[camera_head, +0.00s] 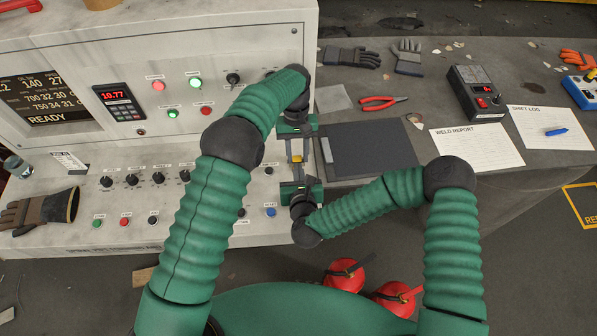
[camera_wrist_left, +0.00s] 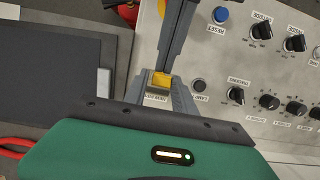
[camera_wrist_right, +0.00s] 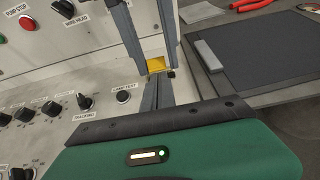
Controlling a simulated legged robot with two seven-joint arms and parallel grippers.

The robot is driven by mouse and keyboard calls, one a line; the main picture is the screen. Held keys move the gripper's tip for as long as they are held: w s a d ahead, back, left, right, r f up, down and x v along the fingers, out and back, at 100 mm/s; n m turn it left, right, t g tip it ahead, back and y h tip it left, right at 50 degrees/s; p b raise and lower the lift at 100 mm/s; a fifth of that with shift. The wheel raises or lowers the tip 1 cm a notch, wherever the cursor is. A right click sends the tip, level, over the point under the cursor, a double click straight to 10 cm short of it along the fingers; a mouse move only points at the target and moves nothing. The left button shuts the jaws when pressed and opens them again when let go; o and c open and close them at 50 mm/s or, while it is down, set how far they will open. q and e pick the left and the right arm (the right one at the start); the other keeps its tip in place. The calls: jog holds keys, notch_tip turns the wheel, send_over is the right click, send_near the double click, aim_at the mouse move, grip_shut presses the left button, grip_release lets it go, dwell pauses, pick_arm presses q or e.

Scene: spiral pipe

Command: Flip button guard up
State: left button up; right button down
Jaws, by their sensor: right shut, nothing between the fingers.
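The yellow button guard (camera_head: 296,159) sits near the right end of the console's sloped panel. It also shows in the left wrist view (camera_wrist_left: 161,80) and the right wrist view (camera_wrist_right: 155,65). My left gripper (camera_head: 296,147) comes from the far side, its fingers apart on either side of the guard. My right gripper (camera_head: 297,174) comes from the near side, shut and empty, its fingertips close at the guard's near edge. I cannot tell whether they touch it. The button beneath is hidden. The guard's exact tilt is unclear.
Knobs surround the spot, with a blue reset button (camera_head: 271,212) to the near left. A dark pad (camera_head: 365,150) lies on the table to the right, beside red pliers (camera_head: 382,101). A brown glove (camera_head: 45,210) lies at the panel's left.

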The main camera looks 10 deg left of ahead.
pick_arm(q)
jog(key=shift+o, duration=0.6)
jog(key=shift+s+f, duration=0.2)
pick_arm(e)
jog(key=shift+d, duration=0.15)
